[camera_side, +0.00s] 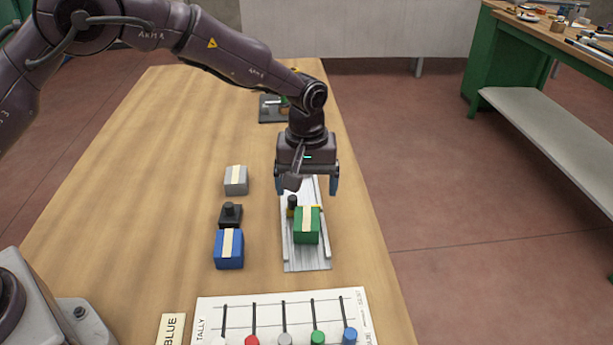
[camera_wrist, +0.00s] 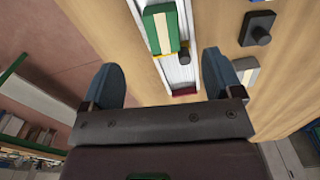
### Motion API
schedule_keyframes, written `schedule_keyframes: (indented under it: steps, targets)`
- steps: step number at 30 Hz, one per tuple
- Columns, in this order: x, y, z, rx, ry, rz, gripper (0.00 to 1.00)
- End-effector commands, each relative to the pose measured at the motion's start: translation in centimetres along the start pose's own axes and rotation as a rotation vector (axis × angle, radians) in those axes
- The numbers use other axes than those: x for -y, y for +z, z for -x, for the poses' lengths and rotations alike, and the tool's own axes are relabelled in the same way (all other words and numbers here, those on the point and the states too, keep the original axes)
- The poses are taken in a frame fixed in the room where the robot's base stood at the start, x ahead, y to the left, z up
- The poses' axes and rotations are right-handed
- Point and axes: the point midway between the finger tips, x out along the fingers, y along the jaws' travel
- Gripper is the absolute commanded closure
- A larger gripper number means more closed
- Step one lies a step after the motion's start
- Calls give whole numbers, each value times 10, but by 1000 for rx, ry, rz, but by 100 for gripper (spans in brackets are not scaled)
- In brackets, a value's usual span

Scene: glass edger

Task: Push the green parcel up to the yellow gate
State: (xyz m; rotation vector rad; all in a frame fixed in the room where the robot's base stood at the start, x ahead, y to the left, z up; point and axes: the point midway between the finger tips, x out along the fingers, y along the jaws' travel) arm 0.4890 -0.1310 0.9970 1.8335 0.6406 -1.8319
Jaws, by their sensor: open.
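The green parcel (camera_side: 307,226), with a cream tape strip, sits on a pale grey track (camera_side: 306,264). It also shows at the top of the wrist view (camera_wrist: 151,32). A yellow piece, which looks like the gate (camera_side: 317,207), is partly hidden just behind the parcel, beside a black-topped post (camera_side: 292,203). I cannot tell whether parcel and gate touch. My gripper (camera_side: 306,190) is open and empty above the track, on the far side of the parcel. Its two fingers (camera_wrist: 165,75) are spread wide in the wrist view.
Left of the track stand a blue parcel (camera_side: 229,249), a black knobbed block (camera_side: 231,214) and a grey parcel (camera_side: 236,180). A tally board (camera_side: 270,319) with coloured sliders lies in front. A red piece (camera_wrist: 184,92) marks the track in the wrist view. The table's left is clear.

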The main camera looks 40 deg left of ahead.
Motion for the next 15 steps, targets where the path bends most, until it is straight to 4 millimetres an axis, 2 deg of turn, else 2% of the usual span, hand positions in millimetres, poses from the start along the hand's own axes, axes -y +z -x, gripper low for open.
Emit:
schedule_keyframes:
  steps: [9, 15]
  targets:
    - [1, 0, -62, 4, -4, 1, 15]
    - [1, 0, -95, 2, -3, 1, 15]
